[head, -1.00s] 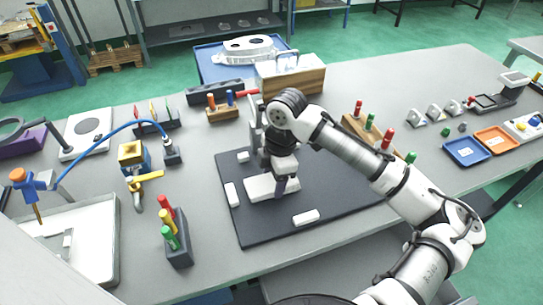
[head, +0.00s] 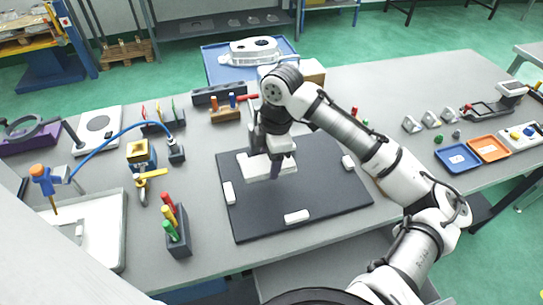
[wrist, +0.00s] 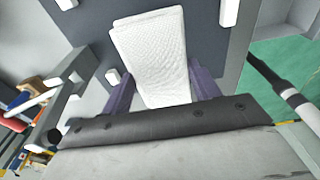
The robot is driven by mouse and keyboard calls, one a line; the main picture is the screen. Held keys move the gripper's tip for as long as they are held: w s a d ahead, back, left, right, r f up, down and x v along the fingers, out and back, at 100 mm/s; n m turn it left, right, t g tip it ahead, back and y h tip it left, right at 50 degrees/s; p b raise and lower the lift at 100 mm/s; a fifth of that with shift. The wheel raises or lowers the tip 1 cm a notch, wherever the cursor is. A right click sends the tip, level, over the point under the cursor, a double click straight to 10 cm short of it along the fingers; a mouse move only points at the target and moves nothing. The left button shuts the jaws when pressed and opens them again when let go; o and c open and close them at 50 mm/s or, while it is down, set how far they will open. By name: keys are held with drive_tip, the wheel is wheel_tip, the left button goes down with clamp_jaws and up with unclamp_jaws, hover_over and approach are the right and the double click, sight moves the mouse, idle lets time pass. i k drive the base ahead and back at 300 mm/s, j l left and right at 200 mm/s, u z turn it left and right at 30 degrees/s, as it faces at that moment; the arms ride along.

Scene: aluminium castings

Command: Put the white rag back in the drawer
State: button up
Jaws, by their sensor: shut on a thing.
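The white rag (head: 257,169) is a folded, textured white block, seen over the dark mat (head: 330,200) on the bench. My gripper (head: 274,168) is shut on the rag. In the wrist view the rag (wrist: 155,55) fills the space between my two purple fingers (wrist: 163,98). It looks raised above the mat, though the exact gap is hard to tell.
Small white blocks lie near the mat's edges, one at the front (head: 297,217). A holder with coloured-handled tools (head: 177,235) stands left of the mat. A white tray (head: 108,240) lies further left. Blue (head: 457,158) and orange (head: 488,149) trays lie at right.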

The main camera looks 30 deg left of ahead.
sight(337, 285)
drive_tip(key=k+j+z, duration=0.2)
drive_tip(key=k+z, duration=0.7)
drive_tip(key=i+j, duration=0.05)
